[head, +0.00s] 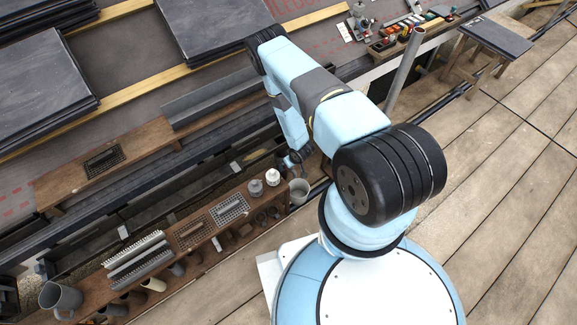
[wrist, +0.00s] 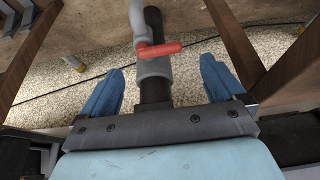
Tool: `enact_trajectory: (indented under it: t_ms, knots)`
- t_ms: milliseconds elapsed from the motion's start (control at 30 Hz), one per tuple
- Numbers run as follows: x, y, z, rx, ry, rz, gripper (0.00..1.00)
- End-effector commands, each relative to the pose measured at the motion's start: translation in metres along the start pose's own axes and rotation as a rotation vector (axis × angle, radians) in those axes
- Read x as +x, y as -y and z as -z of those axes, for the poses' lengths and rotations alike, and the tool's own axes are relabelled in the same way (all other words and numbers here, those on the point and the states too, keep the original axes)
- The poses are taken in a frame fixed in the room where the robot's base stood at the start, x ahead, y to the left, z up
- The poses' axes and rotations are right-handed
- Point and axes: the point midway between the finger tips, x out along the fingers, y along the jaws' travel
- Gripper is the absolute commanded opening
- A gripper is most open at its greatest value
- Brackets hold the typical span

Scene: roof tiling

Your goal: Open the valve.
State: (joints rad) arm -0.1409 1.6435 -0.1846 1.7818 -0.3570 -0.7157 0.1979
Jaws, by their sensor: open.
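The valve (wrist: 155,68) is a grey body on a dark upright pipe (wrist: 153,20) in the middle of the wrist view. Its red lever (wrist: 160,50) lies crosswise to the pipe in the picture. My gripper (wrist: 163,68) is open, with one blue finger to the left of the valve and one to the right. Neither finger visibly touches the valve or lever. In the head view my gripper (head: 297,160) is small and reaches down behind the wooden shelf; I cannot make out the valve there.
Dark wooden legs (wrist: 232,45) flank the pipe, with gravelly ground (wrist: 80,85) behind. Slate stacks (head: 40,95) lie on the roof.

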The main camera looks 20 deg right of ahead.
Motion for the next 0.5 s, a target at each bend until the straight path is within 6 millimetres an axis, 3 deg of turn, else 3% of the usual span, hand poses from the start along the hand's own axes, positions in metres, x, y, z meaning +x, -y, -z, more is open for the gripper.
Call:
enact_trajectory:
  t_ms: [200, 500]
  knots:
    - [0.033, 0.0, -0.001, -0.001, 0.0, 0.0, 0.96]
    - [0.051, 0.0, 0.0, -0.001, 0.0, 0.0, 0.96]
